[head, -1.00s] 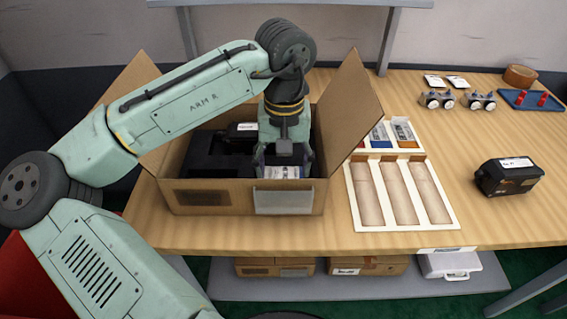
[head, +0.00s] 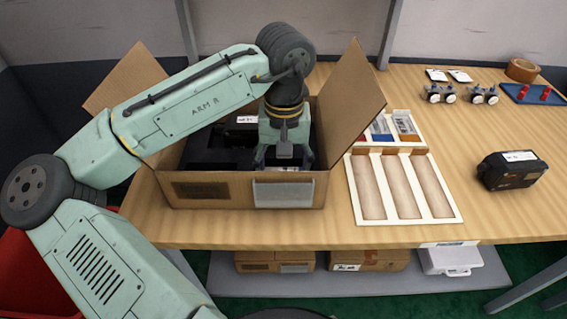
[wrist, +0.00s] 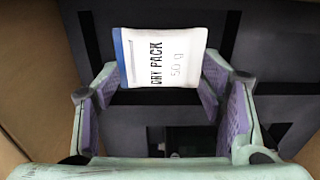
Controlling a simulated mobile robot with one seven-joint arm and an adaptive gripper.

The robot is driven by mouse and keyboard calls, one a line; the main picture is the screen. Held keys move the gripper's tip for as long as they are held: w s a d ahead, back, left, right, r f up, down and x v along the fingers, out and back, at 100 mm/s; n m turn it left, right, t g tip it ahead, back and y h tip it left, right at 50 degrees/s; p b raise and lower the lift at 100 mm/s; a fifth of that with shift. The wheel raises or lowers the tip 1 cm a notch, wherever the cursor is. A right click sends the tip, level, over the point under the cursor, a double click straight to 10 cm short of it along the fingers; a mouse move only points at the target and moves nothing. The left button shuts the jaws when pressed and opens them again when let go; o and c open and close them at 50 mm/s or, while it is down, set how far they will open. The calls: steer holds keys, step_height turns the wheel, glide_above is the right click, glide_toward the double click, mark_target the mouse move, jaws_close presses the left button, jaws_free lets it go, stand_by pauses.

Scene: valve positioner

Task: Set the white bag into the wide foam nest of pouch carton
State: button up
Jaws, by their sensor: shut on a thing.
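The white bag (wrist: 163,58) has a blue edge and reads "DRY PACK 50 g" in the wrist view. My gripper (wrist: 160,85) is shut on it, with a purple-padded finger at each side. In the head view my gripper (head: 285,160) points down inside the right part of the open pouch carton (head: 225,192); only a pale sliver of the bag shows there behind the front wall. Black foam (wrist: 270,55) with recesses lies around and below the bag in the wrist view. Whether the bag touches the nest floor I cannot tell.
The carton's flaps stand up at left and right, the right flap (head: 350,105) close to my gripper. A white tray (head: 403,214) with empty slots lies to the right. A black device (head: 510,171) sits farther right, with bare table between.

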steer(key=shift+f, duration=0.15)
steer(key=o, duration=1.2)
